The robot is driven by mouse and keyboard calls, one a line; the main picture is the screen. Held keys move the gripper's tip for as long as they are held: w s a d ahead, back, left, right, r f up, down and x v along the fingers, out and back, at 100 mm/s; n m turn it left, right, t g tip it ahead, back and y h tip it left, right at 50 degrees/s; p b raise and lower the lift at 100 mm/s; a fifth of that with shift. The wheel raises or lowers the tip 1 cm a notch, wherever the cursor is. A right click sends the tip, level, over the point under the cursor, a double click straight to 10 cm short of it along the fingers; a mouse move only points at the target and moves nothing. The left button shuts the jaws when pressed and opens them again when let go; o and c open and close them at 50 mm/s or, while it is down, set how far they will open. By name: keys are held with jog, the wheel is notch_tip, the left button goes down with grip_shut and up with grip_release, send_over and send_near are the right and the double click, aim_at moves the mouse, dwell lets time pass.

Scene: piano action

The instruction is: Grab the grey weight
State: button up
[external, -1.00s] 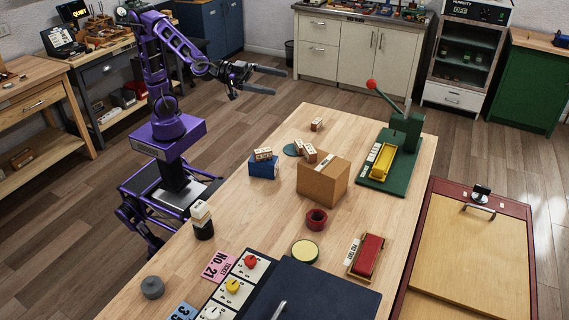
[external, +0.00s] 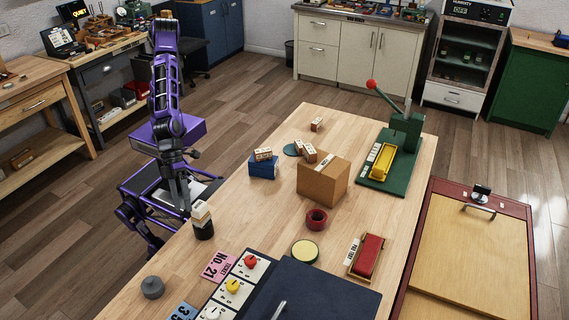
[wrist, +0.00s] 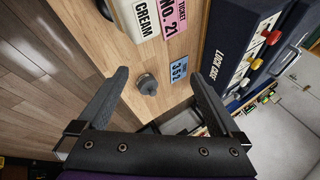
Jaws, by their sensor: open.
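The grey weight (external: 152,287) is a small round grey piece with a knob on top. It stands on the wooden table near its front left edge in the external view. In the wrist view the weight (wrist: 146,84) shows between the two fingers, farther off and not touched. My gripper (external: 181,206) points down beside the table's left edge, behind the weight in the external view. In the wrist view my gripper (wrist: 160,88) is open and empty, its fingers wide apart.
A black and cream stack (external: 203,222) stands close to my gripper at the table edge. A pink No. 21 ticket (external: 218,265), a blue ticket (external: 181,312) and a dark box with coloured knobs (external: 318,290) lie right of the weight.

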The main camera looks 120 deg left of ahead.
jog(key=s+f+m+y, duration=0.1)
jog(key=s+f+m, duration=0.1)
jog(key=f+m, duration=0.1)
jog(key=s+d+f+m+t+y, duration=0.1)
jog(key=f+m, duration=0.2)
jog(key=f, duration=0.1)
jog(key=s+d+f+m+t+y, duration=0.1)
jog(key=s+f+m+y, duration=0.1)
jog(key=f, duration=0.1)
jog(key=shift+s+f+m, duration=0.2)
jog(key=shift+s+m, duration=0.15)
jog(key=shift+m, duration=0.05)
jog(key=s+d+m+t+h, duration=0.2)
jog(key=d+m+t, duration=0.1)
jog(key=d+m, duration=0.25)
jog(key=m+t+h, duration=0.2)
jog(key=m+h, duration=0.2)
jog(key=m, duration=0.2)
send_near(152, 285)
jog(key=shift+n, duration=0.25)
jog(key=x, duration=0.5)
jog(key=f+x, duration=0.1)
jog(key=x, duration=0.3)
jog(key=shift+d+f, duration=0.1)
jog(key=shift+f, duration=0.25)
jog(key=shift+c, duration=0.2)
grip_shut()
jog(key=shift+w+r, duration=0.1)
jog(key=shift+r, duration=0.15)
